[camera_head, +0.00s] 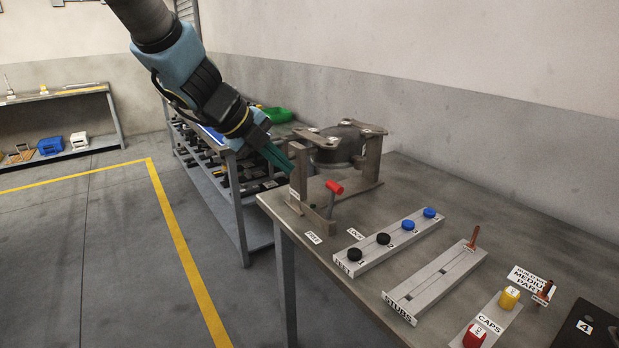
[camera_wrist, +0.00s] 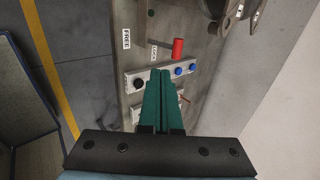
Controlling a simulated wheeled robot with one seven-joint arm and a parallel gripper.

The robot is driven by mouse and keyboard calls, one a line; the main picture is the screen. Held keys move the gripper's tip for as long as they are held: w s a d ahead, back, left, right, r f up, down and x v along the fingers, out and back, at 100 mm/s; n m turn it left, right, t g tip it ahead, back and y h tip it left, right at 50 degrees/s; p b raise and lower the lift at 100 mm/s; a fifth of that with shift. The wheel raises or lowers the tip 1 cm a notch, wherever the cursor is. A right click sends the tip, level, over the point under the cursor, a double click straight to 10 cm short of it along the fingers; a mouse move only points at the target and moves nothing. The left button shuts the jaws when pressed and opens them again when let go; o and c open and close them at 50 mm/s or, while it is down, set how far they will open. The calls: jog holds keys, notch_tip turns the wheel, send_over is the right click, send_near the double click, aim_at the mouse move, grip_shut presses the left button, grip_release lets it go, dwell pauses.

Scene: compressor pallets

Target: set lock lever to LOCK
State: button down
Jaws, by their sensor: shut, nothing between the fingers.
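The lock lever has a red cylindrical handle (camera_head: 334,187) on a grey arm, low on the front of the compressor's metal stand (camera_head: 298,172). The FREE label (camera_head: 313,237) and LOCK label (camera_head: 356,233) lie on the table in front of it. In the wrist view the red handle (camera_wrist: 178,48) appears beside the LOCK label (camera_wrist: 154,52), with the FREE label (camera_wrist: 126,38) farther left. I cannot tell the lever's exact setting. My gripper (camera_head: 284,164), with green fingers, is shut and empty, up and left of the handle and apart from it. The closed fingertips (camera_wrist: 160,72) also show in the wrist view.
The dark round compressor (camera_head: 337,147) sits between metal brackets behind the lever. A strip with black and blue knobs (camera_head: 375,255), a stubs strip (camera_head: 438,282) and a caps strip (camera_head: 490,320) lie to the right. A shelved rack (camera_head: 230,192) stands left of the table.

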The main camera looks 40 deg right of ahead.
aim_at(332, 185)
jog(key=shift+d+r+x, duration=0.25)
jog(key=shift+d+x, duration=0.05)
jog(key=shift+x, duration=1.75)
jog(key=shift+d+r+x, duration=0.3)
jog(key=shift+x, duration=1.75)
jog(key=shift+d+r+x, duration=0.25)
jog(key=shift+d+x, duration=0.05)
jog(key=shift+x, duration=1.75)
jog(key=shift+s+d+r+p, duration=0.1)
jog(key=shift+d+r+p, duration=0.05)
jog(key=shift+d+p, duration=0.35)
jog(key=shift+s+d+r+p, duration=0.1)
jog(key=shift+d+r+p, duration=0.15)
jog(key=shift+p, duration=0.35)
jog(key=shift+d+p, duration=0.4)
jog(key=shift+d, duration=0.05)
jog(key=shift+d+f, duration=0.3)
jog(key=shift+d, duration=0.05)
